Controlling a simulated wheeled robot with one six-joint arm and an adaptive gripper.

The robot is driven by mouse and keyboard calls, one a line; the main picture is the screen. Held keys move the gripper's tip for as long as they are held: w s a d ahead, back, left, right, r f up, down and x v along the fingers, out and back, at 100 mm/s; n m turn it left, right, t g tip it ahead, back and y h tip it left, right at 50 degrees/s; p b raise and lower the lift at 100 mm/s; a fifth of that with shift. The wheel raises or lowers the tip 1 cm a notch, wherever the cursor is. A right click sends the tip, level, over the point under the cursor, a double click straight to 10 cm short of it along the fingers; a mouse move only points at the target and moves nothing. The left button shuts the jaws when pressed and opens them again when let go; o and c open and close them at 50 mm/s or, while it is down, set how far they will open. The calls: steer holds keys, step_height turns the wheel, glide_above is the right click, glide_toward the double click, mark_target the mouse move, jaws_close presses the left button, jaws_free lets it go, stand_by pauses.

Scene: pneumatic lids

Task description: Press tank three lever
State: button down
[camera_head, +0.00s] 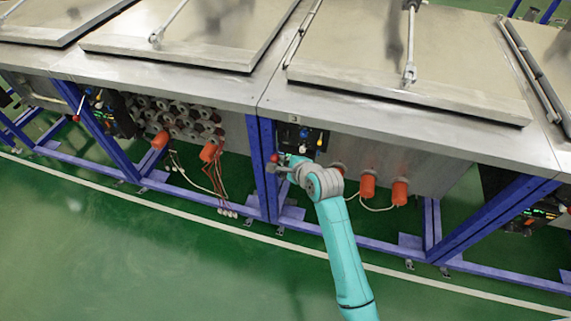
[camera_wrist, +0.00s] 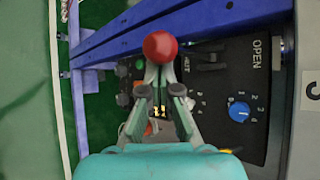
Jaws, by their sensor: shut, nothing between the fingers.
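The lever with a red ball knob (camera_wrist: 160,47) shows just past my fingertips in the wrist view. It also shows in the head view as a small red ball (camera_head: 275,158) at the left edge of the control panel, beside a blue post. My gripper (camera_wrist: 161,76) is shut and empty, with its tips close to the ball; I cannot tell whether they touch it. In the head view, my gripper (camera_head: 283,165) is at the panel's lower left. The black control panel (camera_head: 312,136) is partly hidden by my arm. The tank lid (camera_head: 440,45) above it lies flat.
The panel carries a blue dial (camera_wrist: 239,111), a black switch (camera_wrist: 208,60) and an "OPEN" label. Orange cylinders (camera_head: 368,187) with cables hang to the right. Another red-knobbed lever (camera_head: 76,118) is far left. Green floor in front is clear.

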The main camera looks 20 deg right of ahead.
mark_target(278, 152)
steer(key=r+g, duration=0.1)
steer(key=r+m+g+y, duration=0.1)
steer(key=r+g, duration=0.1)
steer(key=r, duration=0.1)
steer(key=shift+w+d+m+y, duration=0.15)
steer(key=shift+w+m+y, duration=0.1)
steer(key=shift+m+y, duration=0.05)
steer(key=shift+f, duration=0.1)
steer(key=shift+r, duration=0.8)
